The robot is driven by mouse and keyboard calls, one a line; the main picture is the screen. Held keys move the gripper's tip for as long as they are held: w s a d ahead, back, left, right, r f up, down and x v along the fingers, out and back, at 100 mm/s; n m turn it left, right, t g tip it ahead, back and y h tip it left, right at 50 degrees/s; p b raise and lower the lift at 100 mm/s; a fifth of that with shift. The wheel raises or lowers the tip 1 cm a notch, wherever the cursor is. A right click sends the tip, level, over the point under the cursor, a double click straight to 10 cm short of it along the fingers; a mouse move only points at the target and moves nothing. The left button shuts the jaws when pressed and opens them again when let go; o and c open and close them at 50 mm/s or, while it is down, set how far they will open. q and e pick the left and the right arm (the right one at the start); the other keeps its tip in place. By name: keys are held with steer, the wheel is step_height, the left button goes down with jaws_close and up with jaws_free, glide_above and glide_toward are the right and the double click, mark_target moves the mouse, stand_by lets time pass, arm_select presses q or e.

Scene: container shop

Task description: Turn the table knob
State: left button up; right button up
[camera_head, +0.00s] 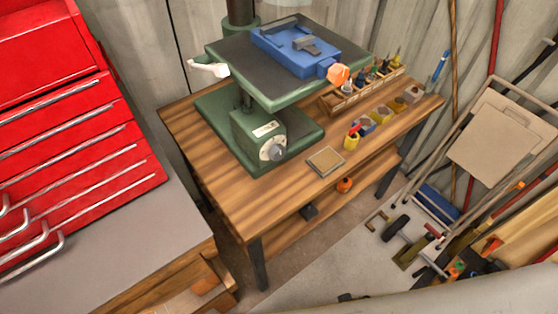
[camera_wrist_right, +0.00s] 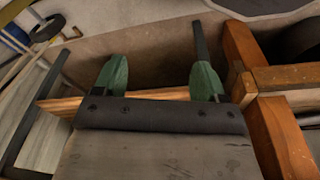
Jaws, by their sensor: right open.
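A green drill press stands on a wooden workbench (camera_head: 200,150) in the head view. Its table (camera_head: 225,52) carries a blue vise (camera_head: 290,48) with an orange round knob (camera_head: 338,75) at its right end. A white crank handle (camera_head: 208,68) sticks out at the table's left edge. A round grey knob (camera_head: 272,150) is on the front of the green housing below the table. Which of these is the table knob, I cannot tell. My right gripper (camera_wrist_right: 160,75) is open and empty in the right wrist view, away from the press. My left gripper is not in view.
A red tool chest (camera_head: 90,130) stands on a grey-topped bench at the left. A wooden tool rack (camera_head: 362,92), small coloured containers and a square pad (camera_head: 326,162) lie on the workbench. Tools and folded frames crowd the right. Wooden beams (camera_wrist_right: 245,65) are close to my right gripper.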

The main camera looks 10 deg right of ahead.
steer(key=w+a+r+m+t+y+b, duration=0.1)
steer(key=w+a+r+b, duration=0.2)
steer(key=r, duration=0.6)
steer(key=w+r+m+t+y+b, duration=0.15)
steer(key=w+r, duration=0.35)
steer(key=r, duration=0.5)
steer(key=m+t+y+b, duration=0.2)
steer(key=m+t+y, duration=0.5)
steer(key=m, duration=0.6)
glide_toward(279, 155)
steer(key=s+a+f, duration=0.2)
steer(key=s+f, duration=0.4)
steer(key=s, duration=0.1)
steer(key=w+d+r+m+t, duration=0.1)
steer(key=w+r+m+t, duration=0.3)
steer(key=m, duration=0.4)
steer(key=shift+h, duration=0.35)
steer(key=x, duration=0.4)
steer(key=p+x, duration=0.1)
steer(key=x, duration=0.6)
steer(key=shift+w+d+f, duration=0.15)
steer(key=shift+w+f, duration=0.15)
steer(key=shift+w, duration=0.2)
steer(key=c, duration=0.9)
